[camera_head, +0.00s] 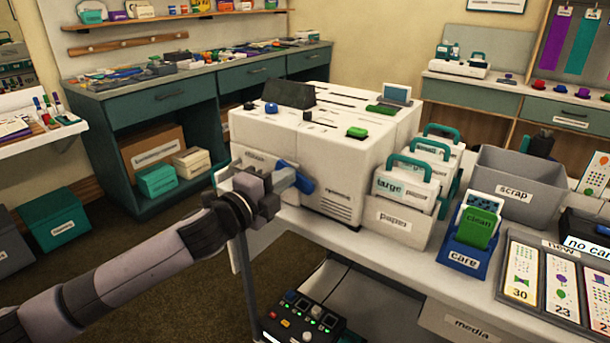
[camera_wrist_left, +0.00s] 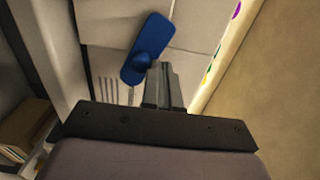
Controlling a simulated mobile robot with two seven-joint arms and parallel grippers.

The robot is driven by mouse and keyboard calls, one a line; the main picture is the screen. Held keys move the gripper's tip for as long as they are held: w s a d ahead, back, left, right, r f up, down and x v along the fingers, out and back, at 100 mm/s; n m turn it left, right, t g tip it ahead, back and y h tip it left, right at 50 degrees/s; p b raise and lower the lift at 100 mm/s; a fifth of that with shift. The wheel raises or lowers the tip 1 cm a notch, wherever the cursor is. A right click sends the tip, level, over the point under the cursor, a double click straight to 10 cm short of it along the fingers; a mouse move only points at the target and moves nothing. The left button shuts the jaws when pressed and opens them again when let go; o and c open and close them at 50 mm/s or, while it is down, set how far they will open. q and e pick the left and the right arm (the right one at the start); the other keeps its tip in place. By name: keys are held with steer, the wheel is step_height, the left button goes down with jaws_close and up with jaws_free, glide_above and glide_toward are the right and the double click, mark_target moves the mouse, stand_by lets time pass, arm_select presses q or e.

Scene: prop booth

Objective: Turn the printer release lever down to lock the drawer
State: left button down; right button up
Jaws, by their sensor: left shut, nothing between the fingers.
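The white printer (camera_head: 325,165) stands on the worktable. Its blue release lever (camera_head: 305,184) is on the front face, tilted, running from upper left to lower right in the head view. In the wrist view the lever (camera_wrist_left: 148,48) lies diagonally just past my fingertips. My left gripper (camera_head: 286,179) is shut and empty, right beside the lever and partly covering it; it also shows in the wrist view (camera_wrist_left: 162,72). I cannot tell whether the fingers touch the lever. The drawer is not clearly visible behind my arm. My right gripper is not in view.
Paper holders (camera_head: 405,205), a grey scrap bin (camera_head: 522,185) and a blue care box (camera_head: 470,242) stand right of the printer. A black button panel (camera_head: 303,318) sits low in front. Open floor (camera_head: 130,240) lies to the left.

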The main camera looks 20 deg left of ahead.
arm_select(q)
steer(key=shift+w+a+f, duration=0.1)
steer(key=shift+a+f, duration=0.1)
steer(key=shift+a, duration=0.1)
steer(key=v, duration=0.7)
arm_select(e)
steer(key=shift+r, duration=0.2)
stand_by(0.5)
arm_select(q)
steer(key=s+d+f+n+g+y+p, duration=0.2)
steer(key=s+f+n+g+y+p, duration=0.2)
steer(key=s+f+n, duration=1.5)
steer(key=s+f+g+p, duration=0.2)
steer(key=s+f+p, duration=0.2)
steer(key=f, duration=0.1)
steer(key=shift+s+n+g, duration=0.3)
steer(key=shift+s, duration=0.1)
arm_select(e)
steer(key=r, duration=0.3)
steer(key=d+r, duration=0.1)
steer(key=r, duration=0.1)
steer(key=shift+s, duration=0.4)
